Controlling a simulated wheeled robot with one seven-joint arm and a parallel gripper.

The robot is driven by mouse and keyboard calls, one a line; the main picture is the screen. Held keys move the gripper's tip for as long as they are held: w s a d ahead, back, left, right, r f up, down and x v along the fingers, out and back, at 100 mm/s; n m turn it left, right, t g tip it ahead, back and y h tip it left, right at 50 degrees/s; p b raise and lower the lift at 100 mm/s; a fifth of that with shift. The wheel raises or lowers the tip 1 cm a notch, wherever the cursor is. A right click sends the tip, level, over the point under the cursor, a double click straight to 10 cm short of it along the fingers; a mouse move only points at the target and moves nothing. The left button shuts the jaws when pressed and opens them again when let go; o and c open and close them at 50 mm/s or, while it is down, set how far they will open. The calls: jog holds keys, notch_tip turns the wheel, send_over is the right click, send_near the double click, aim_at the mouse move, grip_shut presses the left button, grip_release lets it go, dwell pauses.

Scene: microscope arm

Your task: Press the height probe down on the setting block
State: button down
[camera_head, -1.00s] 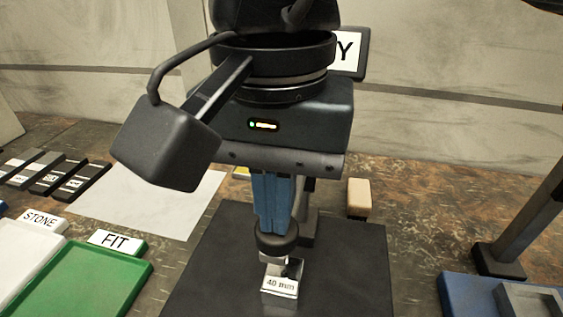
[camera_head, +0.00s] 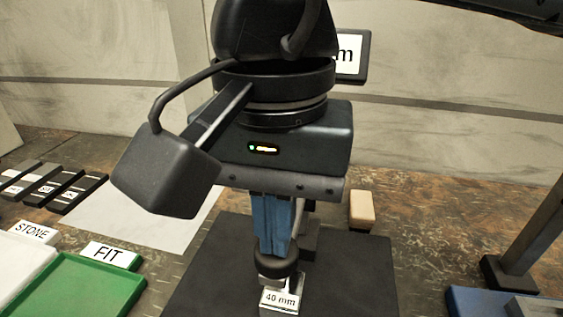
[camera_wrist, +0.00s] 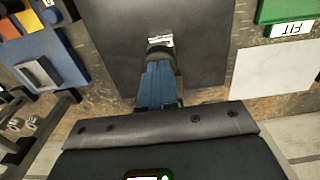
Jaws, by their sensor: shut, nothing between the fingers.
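My gripper (camera_head: 274,243) is shut and empty, its blue fingers pointing down with their tips on the black round cap of the height probe (camera_head: 277,265). The setting block (camera_head: 280,301), a pale metal block labelled "40 mm", stands directly under the probe on a dark plate (camera_head: 210,285). Only a short part of the probe shows between cap and block; whether its tip touches the block is hard to see. In the wrist view the fingers (camera_wrist: 157,72) also meet the cap, with the block (camera_wrist: 160,40) just beyond it.
A display (camera_head: 352,56) behind my wrist is mostly hidden; an "m" shows. A dark post stands behind the probe. A tan block (camera_head: 362,209) lies behind the plate. A green "FIT" tray (camera_head: 85,288) and white "STONE" tray are left; a blue tray (camera_head: 470,300) is right.

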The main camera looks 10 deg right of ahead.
jog(key=shift+f, duration=0.15)
notch_tip(320, 180, up, 8)
jog(key=p, duration=0.3)
dwell(0.6)
notch_tip(320, 180, up, 8)
jog(key=shift+f, duration=0.2)
dwell(0.5)
dwell(0.6)
